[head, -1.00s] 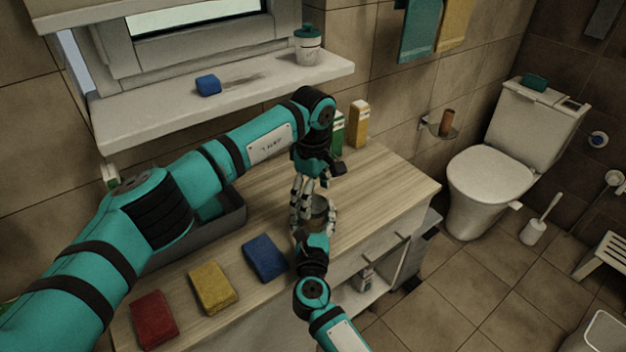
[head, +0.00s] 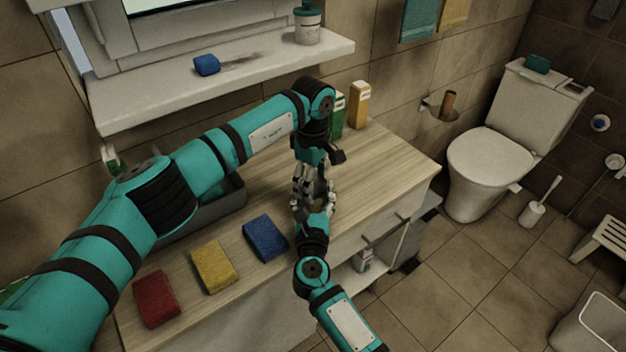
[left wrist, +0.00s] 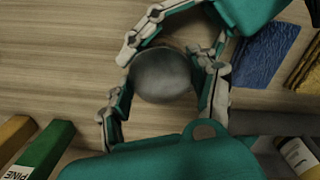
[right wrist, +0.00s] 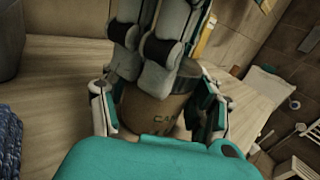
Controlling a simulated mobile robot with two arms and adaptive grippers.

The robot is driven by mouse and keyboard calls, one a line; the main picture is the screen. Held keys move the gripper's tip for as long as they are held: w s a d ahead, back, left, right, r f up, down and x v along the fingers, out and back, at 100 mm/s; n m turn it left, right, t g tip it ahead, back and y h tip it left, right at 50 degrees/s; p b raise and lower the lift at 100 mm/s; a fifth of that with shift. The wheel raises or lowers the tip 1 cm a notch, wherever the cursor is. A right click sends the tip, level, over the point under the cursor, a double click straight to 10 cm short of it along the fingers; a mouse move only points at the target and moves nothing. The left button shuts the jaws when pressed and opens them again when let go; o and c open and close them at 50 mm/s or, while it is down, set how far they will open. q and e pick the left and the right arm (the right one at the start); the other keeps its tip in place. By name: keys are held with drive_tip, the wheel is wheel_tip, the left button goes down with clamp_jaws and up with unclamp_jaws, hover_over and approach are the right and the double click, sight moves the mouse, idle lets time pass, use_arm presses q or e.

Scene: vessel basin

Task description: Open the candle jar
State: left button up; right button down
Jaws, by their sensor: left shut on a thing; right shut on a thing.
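The candle jar (right wrist: 155,112) is a brown, labelled cylinder with a dark grey lid (right wrist: 189,68). It stands upright on the wooden counter top. My right gripper (head: 315,209) is shut around the jar's body, with a finger on either side in the right wrist view (right wrist: 157,118). My left gripper (head: 314,192) reaches down from above and is shut on the lid. In the left wrist view the round lid (left wrist: 163,75) lies between its fingers (left wrist: 164,98). In the head view the hands mostly hide the jar. I see no clear gap between lid and jar.
Green (head: 338,117) and yellow (head: 360,104) cartons stand at the back. The counter's right end (head: 405,165) is clear.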

use_arm(q)
drive_tip(key=n, duration=0.3)
drive_tip(key=shift+n, duration=0.4)
drive_tip(key=n, duration=0.3)
drive_tip(key=shift+r, duration=0.1)
drive_tip(key=o, duration=1.3)
